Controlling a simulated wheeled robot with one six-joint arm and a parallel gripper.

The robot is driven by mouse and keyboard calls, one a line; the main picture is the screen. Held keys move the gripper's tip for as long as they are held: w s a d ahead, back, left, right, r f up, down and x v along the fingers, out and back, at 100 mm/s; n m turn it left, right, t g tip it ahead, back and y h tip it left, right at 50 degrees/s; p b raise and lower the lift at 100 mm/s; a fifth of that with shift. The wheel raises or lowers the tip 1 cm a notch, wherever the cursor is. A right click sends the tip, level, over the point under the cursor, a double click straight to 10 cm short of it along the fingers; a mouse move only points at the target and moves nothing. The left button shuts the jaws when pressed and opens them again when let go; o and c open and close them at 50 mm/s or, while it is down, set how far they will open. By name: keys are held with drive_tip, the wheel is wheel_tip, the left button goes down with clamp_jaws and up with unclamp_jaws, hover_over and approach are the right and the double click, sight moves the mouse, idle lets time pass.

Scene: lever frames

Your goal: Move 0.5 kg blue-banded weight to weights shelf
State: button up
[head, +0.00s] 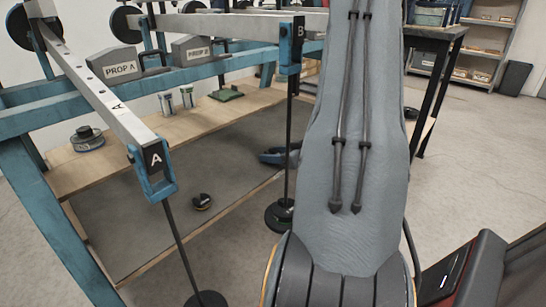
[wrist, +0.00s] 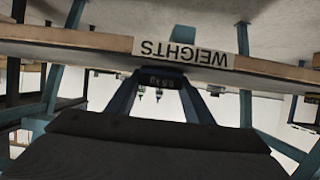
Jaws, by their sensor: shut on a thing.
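The wrist view is upside down. My gripper (wrist: 163,84) has its two dark fingers closing in on a small dark block with faint upside-down lettering, which I take for the 0.5 kg weight (wrist: 162,77). Its blue band cannot be made out. The weight overlaps the wooden edge of the weights shelf (wrist: 85,37), beside the white WEIGHTS label (wrist: 181,53). I cannot tell whether they touch.
Lever beam A (head: 110,105) and a blue frame (head: 40,210) cross the left. A wooden board (head: 130,160) carries a dark stacked weight (head: 87,139) and two small cylinders. A red-black object (head: 445,275) stands lower right.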

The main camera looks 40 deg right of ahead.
drive_tip(key=shift+f, duration=0.1)
drive_tip(key=o, duration=1.2)
drive_tip(key=shift+r, duration=0.2)
drive_tip(key=p+v, duration=0.3)
drive_tip(key=v, duration=0.9)
drive_tip(key=shift+f+p, duration=0.1)
drive_tip(key=shift+p, duration=0.25)
drive_tip(key=shift+s, duration=0.15)
